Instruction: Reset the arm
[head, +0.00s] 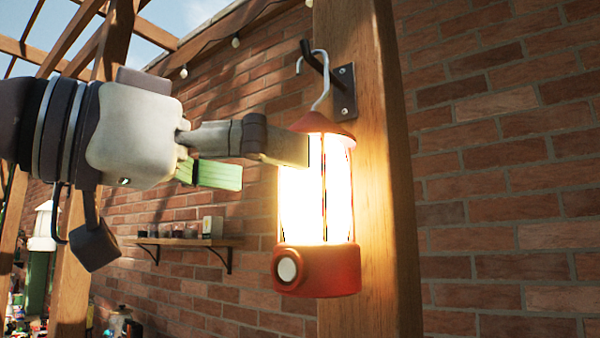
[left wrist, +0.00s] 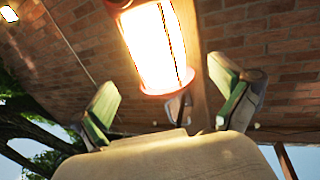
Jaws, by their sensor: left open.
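A lit red lantern (head: 318,268) with a glowing middle and a round white knob hangs upright by its wire handle from a dark hook (head: 320,65) on a wooden post (head: 372,190). My left gripper (head: 274,168) comes in from the left, beside the lantern's upper part. Its fingers are spread, with green inner pads. One fingertip overlaps the lantern's left edge in the head view; I cannot tell whether it touches. In the left wrist view, the open fingers (left wrist: 165,78) stand either side of the lantern (left wrist: 158,45), with clear gaps. My right gripper is not in view.
A brick wall (head: 500,190) stands behind the post. A small wooden shelf (head: 185,242) with pots is on the wall at left. A pale lantern (head: 43,228) and assorted items are at the far lower left. Wooden beams cross overhead.

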